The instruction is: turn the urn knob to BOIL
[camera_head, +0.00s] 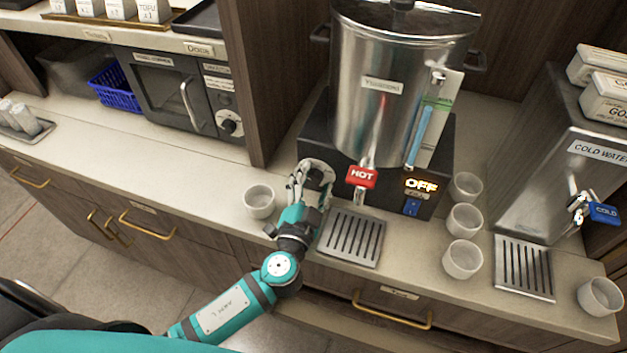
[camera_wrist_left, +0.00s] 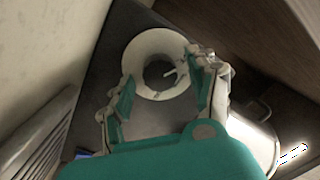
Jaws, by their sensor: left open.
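The steel urn (camera_head: 400,95) stands on a black base (camera_head: 315,130). A lit display (camera_head: 421,186) on the base's front reads OFF. In the left wrist view a white round ring (camera_wrist_left: 146,50) with a dark centre and a small white pointer sits on a dark panel; it appears to be the urn knob. No BOIL mark is legible. My left gripper (camera_head: 308,182) is at the base's front left corner. In the left wrist view its open fingers (camera_wrist_left: 162,80) are on either side of the ring's near part; contact cannot be told. My right gripper is not in view.
A red HOT tap (camera_head: 361,177) hangs just right of my left gripper, above a slotted drip tray (camera_head: 352,238). A white cup (camera_head: 259,201) stands to its left. Several cups and a cold water dispenser (camera_head: 560,160) stand at the right.

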